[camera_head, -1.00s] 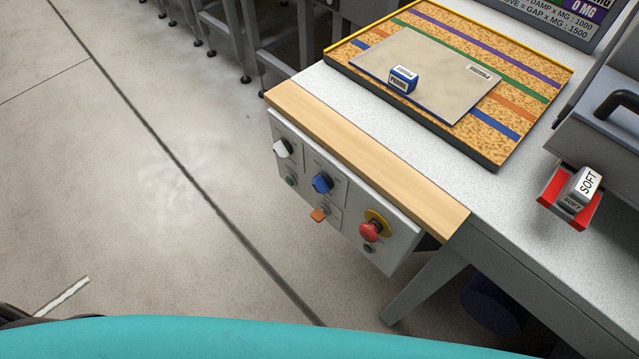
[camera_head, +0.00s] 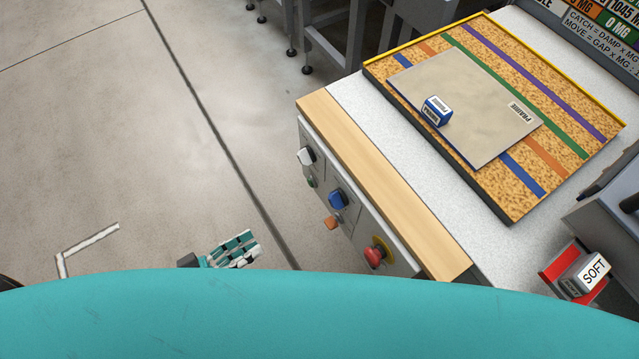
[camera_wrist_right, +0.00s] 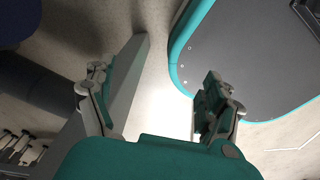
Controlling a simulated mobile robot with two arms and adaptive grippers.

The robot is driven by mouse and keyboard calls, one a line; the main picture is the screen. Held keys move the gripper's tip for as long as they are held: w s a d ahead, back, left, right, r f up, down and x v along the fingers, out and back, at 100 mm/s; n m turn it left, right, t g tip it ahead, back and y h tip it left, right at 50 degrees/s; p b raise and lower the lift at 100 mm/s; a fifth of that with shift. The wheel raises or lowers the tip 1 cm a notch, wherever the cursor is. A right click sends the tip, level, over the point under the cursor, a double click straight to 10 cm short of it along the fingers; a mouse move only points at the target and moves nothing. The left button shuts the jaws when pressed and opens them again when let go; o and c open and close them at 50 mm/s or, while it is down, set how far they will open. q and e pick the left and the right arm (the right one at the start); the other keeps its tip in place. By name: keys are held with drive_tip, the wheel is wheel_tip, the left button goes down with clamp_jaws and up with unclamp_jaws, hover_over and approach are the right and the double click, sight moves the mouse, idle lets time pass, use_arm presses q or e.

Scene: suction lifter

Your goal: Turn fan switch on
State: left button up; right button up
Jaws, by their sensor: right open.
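A control panel (camera_head: 317,207) is on the side of the bench, seen at a slant. It carries a white knob (camera_head: 306,156), a green button (camera_head: 311,181), a blue knob (camera_head: 338,198), an orange switch (camera_head: 331,223) and a red button (camera_head: 374,257) on a yellow collar. The labels are too small to tell which is the fan switch. My right gripper (camera_wrist_right: 157,82) is open and empty in the right wrist view, over the floor.
A wooden strip (camera_head: 375,180) edges the bench top above the panel. A striped cork board (camera_head: 540,190) holds a grey plate (camera_head: 490,130) and a blue-white block (camera_head: 436,111). A SOFT block (camera_head: 587,274) sits in a red holder.

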use_arm(q)
wheel_tip(320, 180, up, 2)
drive_tip(key=d+r, duration=0.1)
drive_tip(key=p, duration=0.3)
approach(330, 202)
drive_tip(key=shift+h, duration=0.4)
drive_tip(key=x, duration=0.7)
drive_tip(key=shift+w+d+f, duration=0.2)
drive_tip(key=shift+w+f, duration=0.1)
drive_tip(key=shift+w, duration=0.1)
drive_tip(key=shift+w+d, duration=0.3)
drive_tip(key=shift+d, duration=0.15)
use_arm(e)
drive_tip(key=s+r, duration=0.2)
drive_tip(key=shift+a+r, duration=0.15)
drive_tip(key=shift+r, duration=0.25)
use_arm(q)
clamp_jaws()
